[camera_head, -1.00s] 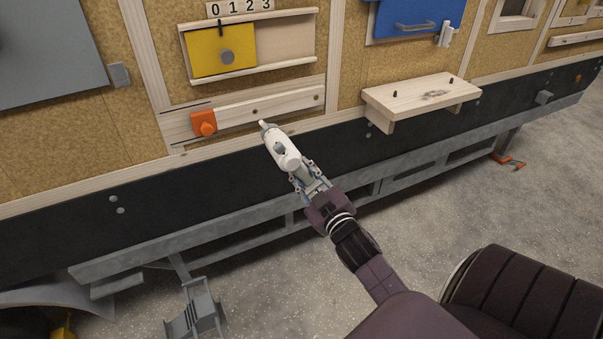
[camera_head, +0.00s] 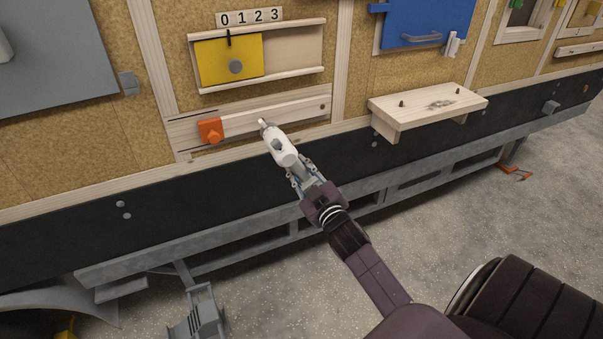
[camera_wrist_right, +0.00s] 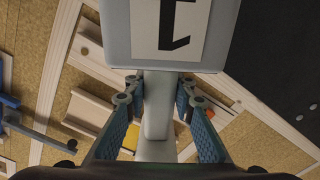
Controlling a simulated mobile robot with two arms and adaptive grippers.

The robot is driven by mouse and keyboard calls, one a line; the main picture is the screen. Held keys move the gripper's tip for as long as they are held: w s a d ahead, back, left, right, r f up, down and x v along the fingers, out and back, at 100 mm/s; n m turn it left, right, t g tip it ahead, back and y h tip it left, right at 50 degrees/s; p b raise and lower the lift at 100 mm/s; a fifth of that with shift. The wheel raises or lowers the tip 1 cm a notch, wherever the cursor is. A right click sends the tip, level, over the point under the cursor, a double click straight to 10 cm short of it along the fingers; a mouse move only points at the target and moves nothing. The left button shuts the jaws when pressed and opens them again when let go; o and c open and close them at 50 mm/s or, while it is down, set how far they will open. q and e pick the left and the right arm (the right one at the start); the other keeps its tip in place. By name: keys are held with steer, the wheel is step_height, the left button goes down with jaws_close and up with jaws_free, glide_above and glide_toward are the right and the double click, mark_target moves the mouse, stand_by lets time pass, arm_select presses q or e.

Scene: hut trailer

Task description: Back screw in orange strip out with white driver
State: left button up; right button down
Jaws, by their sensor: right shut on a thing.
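The white driver (camera_head: 281,150) is held in my right gripper (camera_head: 302,178), its tip pointing up and left toward the board. In the right wrist view the driver (camera_wrist_right: 118,40) carries a label with a dark "1", and the right gripper's fingers (camera_wrist_right: 158,105) close around its handle. A pale wooden strip (camera_head: 275,117) on the board has an orange block (camera_head: 210,130) with a knob at its left end. My left gripper is not in view.
A yellow sliding panel (camera_head: 225,62) in wooden rails sits above the strip, under number tiles (camera_head: 250,17). A wooden shelf (camera_head: 425,106) juts out at right, below a blue panel (camera_head: 420,20). A black band (camera_head: 60,240) and grey metal frame run underneath.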

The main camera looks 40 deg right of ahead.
steer(key=shift+w+r+p, duration=0.15)
steer(key=shift+r+p, duration=0.15)
steer(key=shift+r, duration=0.05)
stand_by(0.5)
steer(key=shift+w, duration=0.2)
stand_by(0.6)
steer(key=shift+w+d, duration=0.1)
steer(key=shift+w, duration=0.25)
steer(key=shift+w, duration=0.1)
steer(key=shift+s+r+p, duration=0.2)
steer(key=shift+s+p, duration=0.25)
steer(key=shift+p, duration=0.1)
stand_by(1.1)
steer(key=shift+s+f+p, duration=0.2)
steer(key=shift+f+p, duration=0.05)
steer(key=shift+p, duration=0.2)
stand_by(0.5)
steer(key=shift+w+r, duration=0.1)
steer(key=shift+w, duration=0.1)
stand_by(0.9)
steer(key=shift+s, duration=0.15)
